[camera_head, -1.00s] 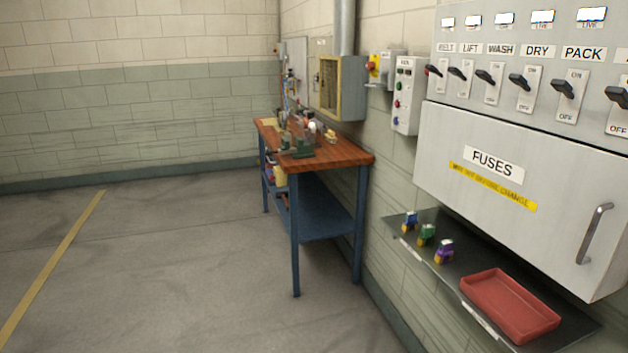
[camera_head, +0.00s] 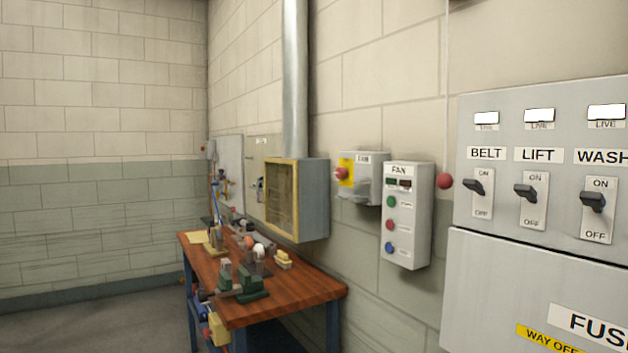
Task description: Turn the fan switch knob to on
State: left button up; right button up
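A grey box (camera_head: 366,180) is on the wall right of the duct, with a red knob (camera_head: 342,174) on a yellow plate on its left-facing side. Its small label is too blurred to read surely, and I cannot tell the knob's position. Beside it hangs a grey panel labelled FAN (camera_head: 407,218), with two small dark displays and green, red and blue round buttons down its front. Neither of my grippers is in view.
A wooden-topped workbench (camera_head: 300,287) with tools and a vise stands below. A wire-fronted duct box (camera_head: 297,200) juts from the wall above it. A large switch cabinet (camera_head: 510,265) with BELT, LIFT and WASH levers fills the right. Floor at lower left is clear.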

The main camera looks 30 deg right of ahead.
aim_at(340, 173)
jog(key=i+j+z, duration=0.1)
jog(key=i+z, duration=0.3)
jog(key=i+j+z, duration=0.4)
jog(key=i, duration=0.2)
jog(key=i+j+z, duration=0.8)
jog(key=i+j, duration=0.05)
jog(key=j, duration=0.05)
